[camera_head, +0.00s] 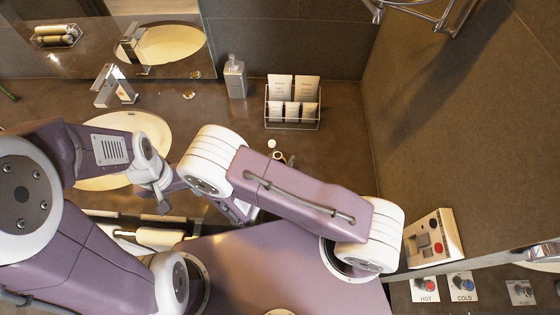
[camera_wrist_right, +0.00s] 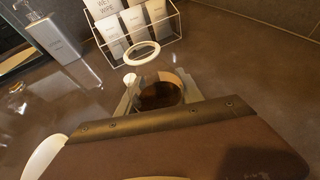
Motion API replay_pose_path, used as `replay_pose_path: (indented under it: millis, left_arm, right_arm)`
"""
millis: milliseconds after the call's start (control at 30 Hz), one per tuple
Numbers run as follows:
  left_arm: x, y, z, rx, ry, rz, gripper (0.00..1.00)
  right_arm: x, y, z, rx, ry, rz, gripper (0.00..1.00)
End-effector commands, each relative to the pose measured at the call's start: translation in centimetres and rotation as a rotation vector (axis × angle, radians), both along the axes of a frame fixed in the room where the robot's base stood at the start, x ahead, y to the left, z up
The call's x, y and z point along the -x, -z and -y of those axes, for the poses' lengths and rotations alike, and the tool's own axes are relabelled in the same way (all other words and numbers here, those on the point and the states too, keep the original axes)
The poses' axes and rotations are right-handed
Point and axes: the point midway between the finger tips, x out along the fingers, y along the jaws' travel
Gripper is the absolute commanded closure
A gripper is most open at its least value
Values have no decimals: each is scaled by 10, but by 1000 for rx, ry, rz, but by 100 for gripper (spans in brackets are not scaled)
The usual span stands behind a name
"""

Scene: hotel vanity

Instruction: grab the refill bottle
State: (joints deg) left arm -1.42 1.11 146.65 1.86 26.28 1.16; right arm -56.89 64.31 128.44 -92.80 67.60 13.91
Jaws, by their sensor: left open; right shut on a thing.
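The amber-brown refill bottle (camera_wrist_right: 160,96) is between the fingers of my right gripper (camera_wrist_right: 158,90) in the right wrist view, and the gripper is shut on it. In the head view, only a small part of the bottle (camera_head: 280,158) shows past my right forearm. The right fingers are hidden there. A pale ring (camera_wrist_right: 142,52) shows just beyond the bottle; I cannot tell if it is part of it. My left gripper (camera_head: 165,196) is open near the basin's right side, away from the bottle.
A small white cap (camera_head: 272,143) lies just beyond the bottle. A wire rack of packets (camera_head: 291,125) and a grey pump dispenser (camera_head: 235,78) stand at the back. The basin (camera_head: 95,183) and tap (camera_head: 108,88) are left. A button box (camera_head: 432,240) is right.

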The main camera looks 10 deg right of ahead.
Motion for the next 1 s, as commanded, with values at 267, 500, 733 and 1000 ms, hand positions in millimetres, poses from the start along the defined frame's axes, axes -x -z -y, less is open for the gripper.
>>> replay_pose_path:
  millis: [267, 500, 733, 1000]
  left_arm:
    - [0, 0, 0, 0, 0, 0, 31]
    - [0, -1, 0, 0, 0, 0, 31]
    - [0, -2, 0, 0, 0, 0, 31]
    - [0, -3, 0, 0, 0, 0, 31]
  right_arm:
    - [0, -16, 0, -1, 0, 0, 100]
    - [0, -46, 0, -4, 2, 1, 100]
    - [0, -72, 0, -2, 1, 0, 100]
    - [0, -92, 0, -1, 0, 0, 100]
